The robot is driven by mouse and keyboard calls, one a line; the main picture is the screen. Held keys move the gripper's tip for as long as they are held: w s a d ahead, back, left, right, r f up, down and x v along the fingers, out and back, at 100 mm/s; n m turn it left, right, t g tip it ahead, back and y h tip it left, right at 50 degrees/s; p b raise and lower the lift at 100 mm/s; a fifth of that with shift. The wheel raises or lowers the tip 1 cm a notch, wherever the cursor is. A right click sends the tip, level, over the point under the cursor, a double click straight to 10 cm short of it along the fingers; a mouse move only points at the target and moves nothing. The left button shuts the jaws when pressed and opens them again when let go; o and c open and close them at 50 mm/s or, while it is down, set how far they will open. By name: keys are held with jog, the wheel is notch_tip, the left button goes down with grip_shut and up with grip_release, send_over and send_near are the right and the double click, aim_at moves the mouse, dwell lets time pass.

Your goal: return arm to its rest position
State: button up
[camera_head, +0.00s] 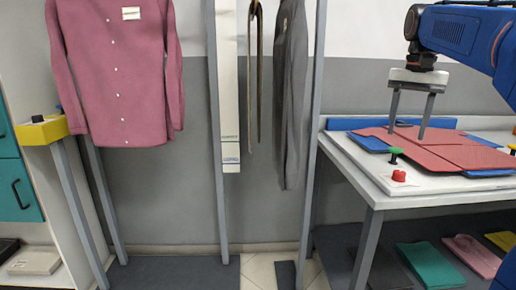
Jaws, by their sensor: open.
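My gripper (409,127) hangs at the end of my blue arm at the upper right. Its two grey fingers point down and stand apart, with nothing seen between them. The fingertips show over a folded red garment (462,152) on a blue board (372,143). I cannot tell whether the tips touch the garment or are just above it.
The garment lies on a white-topped table (352,158) with a green knob (394,153) and a red button (399,176). A pink shirt (120,70) and grey garment (290,95) hang on the left and middle. Folded cloths (430,263) lie below the table.

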jog(key=s+a+f+n+t, duration=0.2)
jog(key=s+a+f, duration=0.4)
jog(key=s+f, duration=0.7)
jog(key=s+a+f+n+t, duration=0.2)
jog(key=s+a+f+n, duration=0.3)
jog(key=s+f, duration=0.8)
notch_tip(320, 180, down, 5)
jog(key=shift+s+a+r, duration=0.1)
jog(key=shift+s+a, duration=0.05)
jog(key=shift+a, duration=0.55)
